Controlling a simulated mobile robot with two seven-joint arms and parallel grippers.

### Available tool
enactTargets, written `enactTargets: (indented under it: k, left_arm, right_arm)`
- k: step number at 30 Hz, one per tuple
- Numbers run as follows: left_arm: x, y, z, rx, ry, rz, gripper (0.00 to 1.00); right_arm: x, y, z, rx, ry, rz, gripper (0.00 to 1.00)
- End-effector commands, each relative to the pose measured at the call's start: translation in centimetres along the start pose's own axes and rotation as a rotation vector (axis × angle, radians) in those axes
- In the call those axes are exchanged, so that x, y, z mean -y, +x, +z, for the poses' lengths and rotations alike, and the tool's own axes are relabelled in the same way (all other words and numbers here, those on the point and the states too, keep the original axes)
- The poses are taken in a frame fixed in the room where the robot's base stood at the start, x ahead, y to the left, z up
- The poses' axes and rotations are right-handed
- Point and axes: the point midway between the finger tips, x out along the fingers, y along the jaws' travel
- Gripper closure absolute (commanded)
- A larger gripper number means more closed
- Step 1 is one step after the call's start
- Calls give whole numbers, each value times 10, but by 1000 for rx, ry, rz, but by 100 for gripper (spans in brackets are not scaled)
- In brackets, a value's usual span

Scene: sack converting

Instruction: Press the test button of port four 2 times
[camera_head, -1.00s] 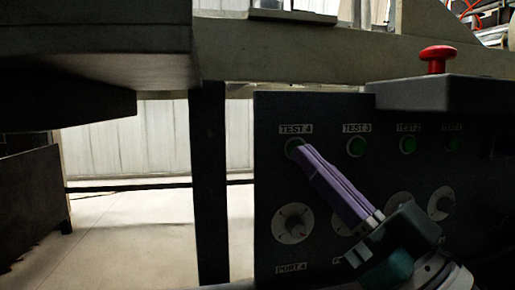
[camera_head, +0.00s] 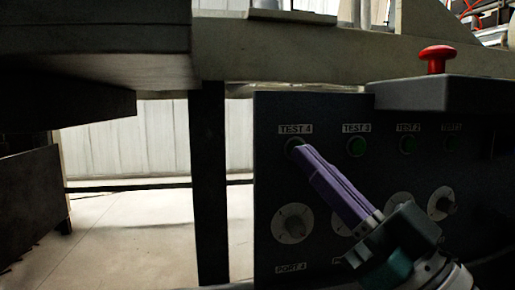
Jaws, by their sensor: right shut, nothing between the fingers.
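The test button of port four (camera_head: 291,143) sits under the TEST 4 label (camera_head: 295,129) on a dark panel (camera_head: 270,185). My right gripper (camera_head: 297,150) has long purple fingers that are shut and empty. Its fingertips are at the button and cover part of it; I cannot tell whether they touch or press it. The port four knob (camera_head: 293,224) is below, above the PORT 4 label (camera_head: 290,268). My left gripper is not in view.
A red mushroom button (camera_head: 437,58) stands on a box at the upper right. A dark post (camera_head: 208,180) is left of the panel.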

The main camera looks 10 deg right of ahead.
Motion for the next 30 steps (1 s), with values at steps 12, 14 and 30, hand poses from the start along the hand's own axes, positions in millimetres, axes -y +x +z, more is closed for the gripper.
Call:
enactTargets:
  k: [12, 14, 30]
  left_arm:
    - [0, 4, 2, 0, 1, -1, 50]
    - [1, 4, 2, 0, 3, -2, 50]
    - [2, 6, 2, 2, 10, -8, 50]
  right_arm:
    - [-4, 6, 5, 0, 0, 0, 100]
    - [-4, 6, 5, 0, 1, 1, 100]
    - [-6, 8, 6, 0, 0, 0, 100]
